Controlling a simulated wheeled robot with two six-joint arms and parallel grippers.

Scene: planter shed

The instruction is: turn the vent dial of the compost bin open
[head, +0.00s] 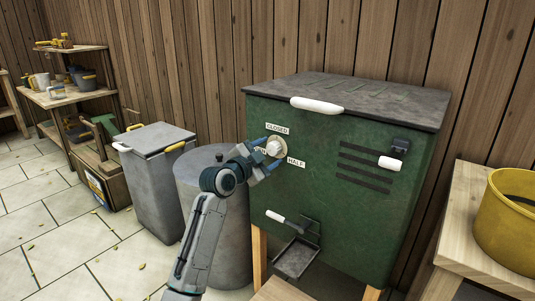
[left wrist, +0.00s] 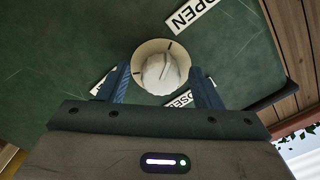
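The green compost bin (head: 345,215) has a round pale vent dial (head: 275,147) on its front. A CLOSED label (head: 277,129) sits above it and a HALF label (head: 296,162) to its lower right. In the left wrist view the dial (left wrist: 160,68) shows a white knob on a cream disc, with an OPEN label (left wrist: 190,16) beyond it. My left gripper (head: 267,154) is at the dial, open, its blue fingers (left wrist: 163,88) on either side of the knob with gaps. I cannot tell the knob's setting for certain. My right gripper is not in view.
The bin also has a white lid handle (head: 316,105), a side handle (head: 390,163) and a lower handle above a chute (head: 296,258). A grey cylindrical bin (head: 232,250) stands close behind my arm. A yellow pot (head: 508,220) sits on a wooden bench at right.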

